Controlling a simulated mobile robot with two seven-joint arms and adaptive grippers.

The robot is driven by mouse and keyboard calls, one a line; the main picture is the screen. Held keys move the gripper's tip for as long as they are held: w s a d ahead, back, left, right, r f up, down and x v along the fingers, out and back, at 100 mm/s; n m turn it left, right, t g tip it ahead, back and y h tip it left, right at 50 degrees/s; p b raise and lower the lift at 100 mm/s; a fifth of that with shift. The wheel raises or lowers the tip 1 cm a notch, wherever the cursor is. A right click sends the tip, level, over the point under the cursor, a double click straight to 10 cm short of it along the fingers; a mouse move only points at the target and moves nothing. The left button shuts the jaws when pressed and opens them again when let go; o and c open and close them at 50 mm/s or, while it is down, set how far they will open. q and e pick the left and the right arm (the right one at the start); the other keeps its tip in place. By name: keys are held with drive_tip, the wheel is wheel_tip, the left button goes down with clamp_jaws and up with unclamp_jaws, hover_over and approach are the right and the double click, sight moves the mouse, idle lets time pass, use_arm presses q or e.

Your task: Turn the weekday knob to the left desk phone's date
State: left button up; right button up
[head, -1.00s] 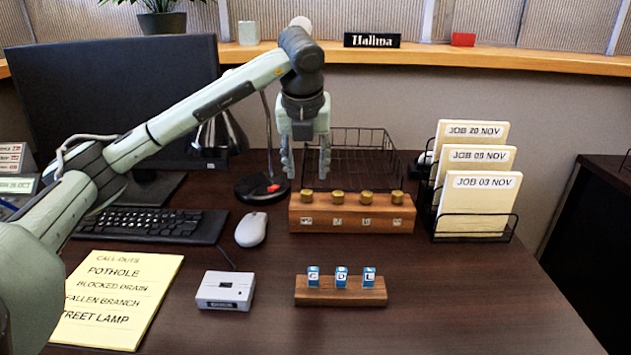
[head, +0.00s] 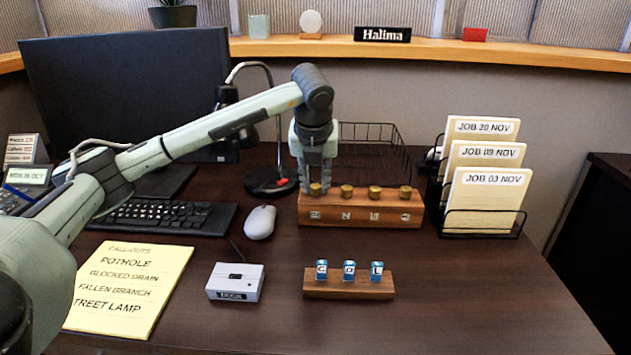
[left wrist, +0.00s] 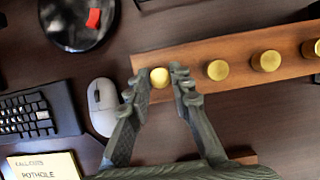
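A wooden block (head: 350,213) with a row of brass knobs stands at the back of the desk, with small marked windows below the knobs that are too small to read surely. My left gripper (head: 316,186) points down at the leftmost knob (head: 316,189). In the left wrist view my left gripper's fingertips (left wrist: 159,77) lie on both sides of that knob (left wrist: 159,78), drawn in close and seemingly touching it. The left desk phone (head: 28,175) is at the far left; its screen ends in OCT, with the rest unclear. My right gripper is not in view.
A wire tray (head: 375,150) stands behind the block, and a file rack (head: 480,222) with job cards is on its right. A lamp base (head: 268,182) and mouse (head: 260,222) are left. A smaller block (head: 348,288) with lettered blue pieces and a grey box (head: 235,282) lie in front.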

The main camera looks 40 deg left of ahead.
use_arm(q)
clamp_jaws()
